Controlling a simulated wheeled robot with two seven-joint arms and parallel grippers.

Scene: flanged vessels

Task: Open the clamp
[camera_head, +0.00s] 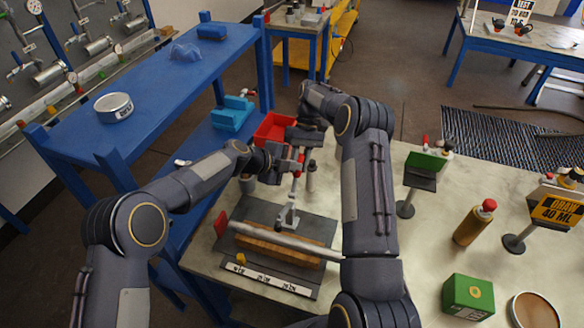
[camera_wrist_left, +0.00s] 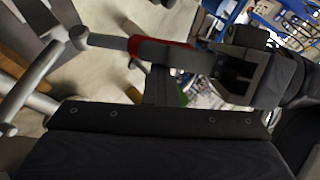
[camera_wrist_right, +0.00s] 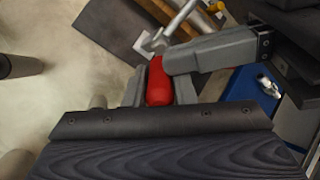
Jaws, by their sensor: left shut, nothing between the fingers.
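The clamp (camera_head: 288,218) stands on a dark plate (camera_head: 262,213) on the table, with its metal lever pointing up to a red handle (camera_head: 299,160). In the right wrist view the red handle (camera_wrist_right: 158,83) lies between the fingers of my right gripper (camera_wrist_right: 159,88), which look closed against both sides of it. In the left wrist view the red handle (camera_wrist_left: 160,48) runs across just beyond my left gripper (camera_wrist_left: 157,85), which is shut and empty; I cannot tell if they touch. In the head view both grippers crowd around the handle and partly hide it.
A pale bar (camera_head: 285,241) and a wooden block (camera_head: 265,250) lie on the plate near the clamp. A red bin (camera_head: 275,128) sits behind. A brown bottle (camera_head: 474,222), a green box (camera_head: 467,296) and sign stands are at right. The table's middle right is mostly clear.

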